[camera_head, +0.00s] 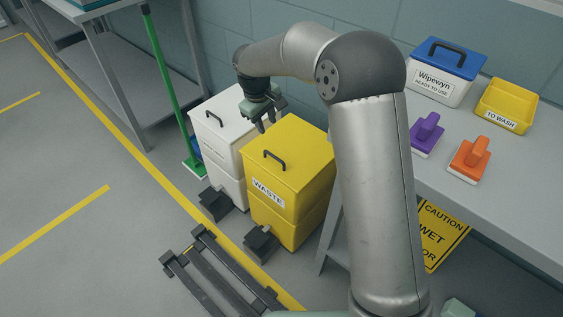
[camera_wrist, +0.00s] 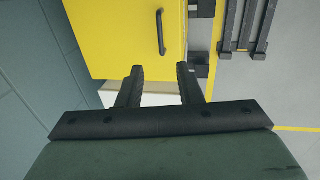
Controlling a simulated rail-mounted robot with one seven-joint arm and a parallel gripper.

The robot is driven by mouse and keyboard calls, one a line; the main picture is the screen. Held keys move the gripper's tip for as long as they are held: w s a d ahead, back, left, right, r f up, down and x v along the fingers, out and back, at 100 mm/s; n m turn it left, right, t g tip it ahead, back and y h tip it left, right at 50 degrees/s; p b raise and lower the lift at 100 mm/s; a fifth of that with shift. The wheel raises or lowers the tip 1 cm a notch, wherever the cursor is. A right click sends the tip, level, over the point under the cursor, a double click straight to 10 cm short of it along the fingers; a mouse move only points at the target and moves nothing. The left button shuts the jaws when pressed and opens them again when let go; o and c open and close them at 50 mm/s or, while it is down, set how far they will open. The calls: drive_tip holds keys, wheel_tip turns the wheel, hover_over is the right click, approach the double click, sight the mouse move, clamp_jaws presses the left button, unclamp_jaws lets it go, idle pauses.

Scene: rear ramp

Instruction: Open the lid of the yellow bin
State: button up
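The yellow bin (camera_head: 290,200) stands on the floor between the white bin and the bench, with a "WASTE" label on its front. Its lid (camera_head: 290,150) lies flat and closed, with a dark handle (camera_head: 274,160) near the front edge. In the wrist view the yellow lid (camera_wrist: 115,38) and its handle (camera_wrist: 160,32) show beyond the fingers. My gripper (camera_head: 264,121) is above the bins, near the back of the gap between the white and yellow lids. In the wrist view my gripper (camera_wrist: 160,78) has its two fingers apart with nothing between them. It is clear of the handle.
A white bin (camera_head: 222,140) stands left of the yellow one; both have black pedals (camera_head: 261,243) in front. A bench (camera_head: 490,190) at right holds a white tub (camera_head: 440,88), a yellow tub (camera_head: 506,112) and two brushes. A green-handled broom (camera_head: 165,85) stands at left. The floor left is open.

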sight(275, 157)
drive_tip(key=w+f, duration=0.1)
drive_tip(key=f, duration=0.4)
drive_tip(key=d+f+b, duration=0.1)
drive_tip(key=f, duration=0.5)
drive_tip(key=w+d+f, duration=0.1)
drive_tip(key=f, duration=0.4)
drive_tip(key=shift+w+f+b, duration=0.3)
drive_tip(key=shift+f+b, duration=0.05)
clamp_jaws()
